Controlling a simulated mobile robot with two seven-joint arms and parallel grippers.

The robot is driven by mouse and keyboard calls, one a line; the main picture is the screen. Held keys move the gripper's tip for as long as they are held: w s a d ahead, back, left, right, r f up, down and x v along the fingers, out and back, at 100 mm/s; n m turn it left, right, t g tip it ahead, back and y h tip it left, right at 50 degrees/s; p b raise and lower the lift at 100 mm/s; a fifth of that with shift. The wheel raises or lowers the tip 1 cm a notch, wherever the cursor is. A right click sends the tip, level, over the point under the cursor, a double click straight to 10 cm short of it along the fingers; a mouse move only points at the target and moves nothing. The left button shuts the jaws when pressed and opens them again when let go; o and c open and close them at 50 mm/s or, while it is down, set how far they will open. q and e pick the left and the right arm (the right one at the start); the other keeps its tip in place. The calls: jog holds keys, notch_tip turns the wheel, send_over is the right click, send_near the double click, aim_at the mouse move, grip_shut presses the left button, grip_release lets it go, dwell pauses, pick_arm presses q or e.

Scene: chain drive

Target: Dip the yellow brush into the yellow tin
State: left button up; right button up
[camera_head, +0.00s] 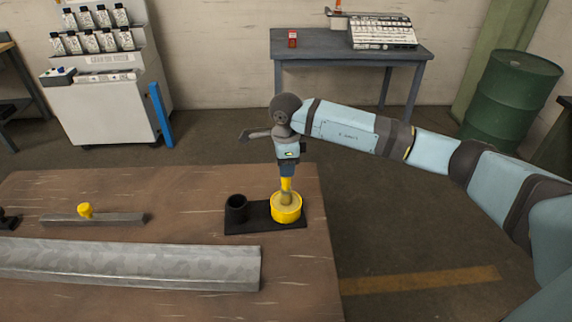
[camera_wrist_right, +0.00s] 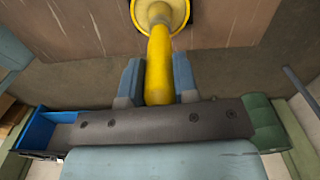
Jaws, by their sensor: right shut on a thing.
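The yellow brush (camera_head: 287,184) is upright, bristles down, in my right gripper (camera_head: 287,171). In the right wrist view, the fingers (camera_wrist_right: 158,80) are shut on its yellow handle (camera_wrist_right: 159,62). The yellow tin (camera_head: 287,213) stands on a black tray (camera_head: 262,226) near the table's right edge. The brush's bristle end shows within the tin's rim in the head view. In the right wrist view it overlaps the tin (camera_wrist_right: 180,12); how deep it reaches cannot be told. My left gripper is not in view.
A black cup (camera_head: 237,209) stands on the tray, left of the tin. A long grey metal rail (camera_head: 130,264) lies along the front of the wooden table (camera_head: 190,195). A grey bar (camera_head: 115,219) with a yellow knob (camera_head: 86,210) lies behind it. Tabletop behind the tray is clear.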

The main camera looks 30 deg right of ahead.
jog(key=shift+r+p, duration=1.45)
jog(key=shift+r, duration=2)
